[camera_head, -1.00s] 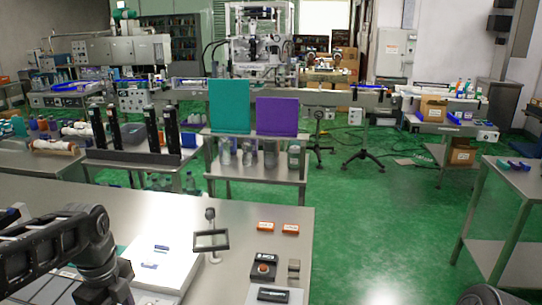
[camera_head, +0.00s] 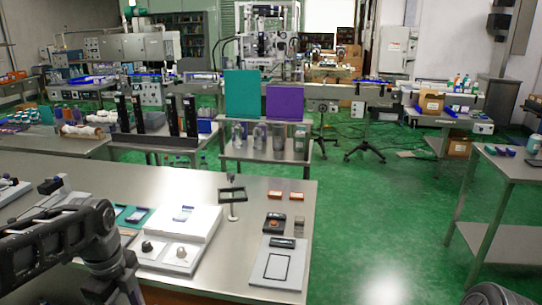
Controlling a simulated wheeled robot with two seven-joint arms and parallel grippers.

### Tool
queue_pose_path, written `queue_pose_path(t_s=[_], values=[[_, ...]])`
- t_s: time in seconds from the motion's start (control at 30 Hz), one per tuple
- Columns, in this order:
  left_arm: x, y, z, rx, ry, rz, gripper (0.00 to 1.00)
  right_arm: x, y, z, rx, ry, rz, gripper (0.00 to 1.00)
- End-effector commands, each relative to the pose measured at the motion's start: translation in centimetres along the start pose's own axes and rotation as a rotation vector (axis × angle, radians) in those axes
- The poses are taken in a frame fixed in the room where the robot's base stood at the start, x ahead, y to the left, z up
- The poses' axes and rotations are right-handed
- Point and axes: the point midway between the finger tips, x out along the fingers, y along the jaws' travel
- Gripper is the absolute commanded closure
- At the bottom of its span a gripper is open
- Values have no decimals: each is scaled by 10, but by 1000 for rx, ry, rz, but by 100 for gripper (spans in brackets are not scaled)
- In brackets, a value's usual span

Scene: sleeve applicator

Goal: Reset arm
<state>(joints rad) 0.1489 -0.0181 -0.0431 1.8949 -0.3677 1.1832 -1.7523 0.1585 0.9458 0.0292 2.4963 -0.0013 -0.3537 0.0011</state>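Part of my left arm shows at the lower left, over the near steel table (camera_head: 150,168). Its gripper is not visible. My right gripper is not in view. On the near table stand a white box-like device (camera_head: 184,223) with two knobs on its lower front, a small dark frame on a stand (camera_head: 232,196), and a light grey panel with a black rectangle outline (camera_head: 278,265). A dark button box (camera_head: 274,224) sits behind the panel.
Two small orange items (camera_head: 285,194) lie near the table's right edge. Behind, a steel cart (camera_head: 264,153) carries a teal board (camera_head: 242,95) and a purple board (camera_head: 285,103). Another steel table (camera_head: 517,163) stands at right. Green floor between them is clear.

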Motion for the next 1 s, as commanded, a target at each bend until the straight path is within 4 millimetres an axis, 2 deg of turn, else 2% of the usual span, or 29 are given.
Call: queue_pose_path(t_s=[0.23, 0.37, 0.47, 0.57, 0.67, 0.7, 0.77, 0.8, 0.87, 0.9, 1.0], values=[[3, -30, -2, -215, 12, -124, 53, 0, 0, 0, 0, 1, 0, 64], [10, -52, -9, -385, 51, -217, 53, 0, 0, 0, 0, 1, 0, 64], [25, -72, -22, -541, 106, -279, 53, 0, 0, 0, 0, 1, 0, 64], [55, -92, -44, -739, 195, -321, 53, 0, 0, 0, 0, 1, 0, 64], [109, -106, -83, -1014, 325, -317, 53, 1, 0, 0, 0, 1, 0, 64], [137, -106, -103, -1145, 383, -293, 53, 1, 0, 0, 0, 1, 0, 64], [178, -98, -133, -1332, 454, -245, 53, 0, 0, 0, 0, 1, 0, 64], [203, -88, -152, -1445, 489, -204, 53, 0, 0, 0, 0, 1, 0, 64], [239, -66, -178, -1595, 519, -137, 53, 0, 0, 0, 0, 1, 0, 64], [261, -48, -195, -1680, 524, -89, 53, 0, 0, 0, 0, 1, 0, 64], [305, 6, -231, -1819, 493, 29, 53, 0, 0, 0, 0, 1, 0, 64]])
